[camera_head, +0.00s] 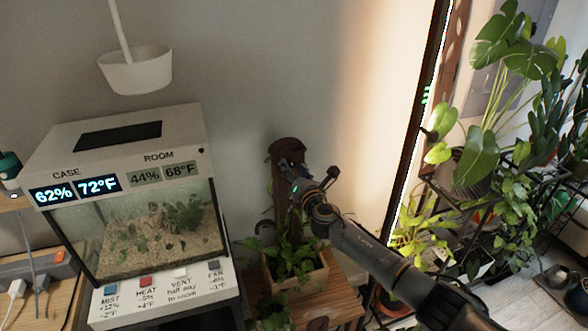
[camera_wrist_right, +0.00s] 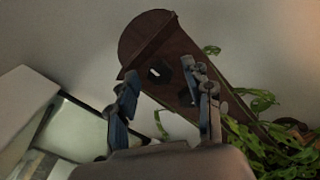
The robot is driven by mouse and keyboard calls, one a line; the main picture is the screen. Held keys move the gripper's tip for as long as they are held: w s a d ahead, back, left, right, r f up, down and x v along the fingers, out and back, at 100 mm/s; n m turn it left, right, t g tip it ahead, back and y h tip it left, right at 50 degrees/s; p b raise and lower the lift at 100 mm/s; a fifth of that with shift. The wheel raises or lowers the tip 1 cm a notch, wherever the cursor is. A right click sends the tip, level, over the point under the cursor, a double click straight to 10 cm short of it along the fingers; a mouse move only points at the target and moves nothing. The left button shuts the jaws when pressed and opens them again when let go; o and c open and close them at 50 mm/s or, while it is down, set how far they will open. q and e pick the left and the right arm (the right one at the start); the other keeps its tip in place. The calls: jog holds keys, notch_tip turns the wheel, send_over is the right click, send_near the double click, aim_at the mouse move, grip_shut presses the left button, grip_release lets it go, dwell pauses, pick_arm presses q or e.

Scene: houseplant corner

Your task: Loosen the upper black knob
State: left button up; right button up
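A dark brown wooden post (camera_head: 288,215) with a rounded top stands in a wooden planter in the head view. In the right wrist view the post (camera_wrist_right: 150,40) leans across the picture. A small black knob (camera_wrist_right: 159,73) with a pale glint shows on its upper face. My right gripper (camera_head: 311,173) is at the upper part of the post in the head view and covers the knob there. In the right wrist view its fingers (camera_wrist_right: 163,92) are spread, with the knob between and beyond them; contact is not visible. My left gripper is in neither view.
A glass terrarium (camera_head: 158,235) with a white lid and labelled buttons stands left of the post. Leafy plants (camera_head: 293,262) fill the planter at its foot. A white hanging pot (camera_head: 136,72) is upper left. A plant rack (camera_head: 440,190) stands at right.

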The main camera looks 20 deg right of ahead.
jog(key=s, duration=1.2)
jog(key=shift+d, duration=0.25)
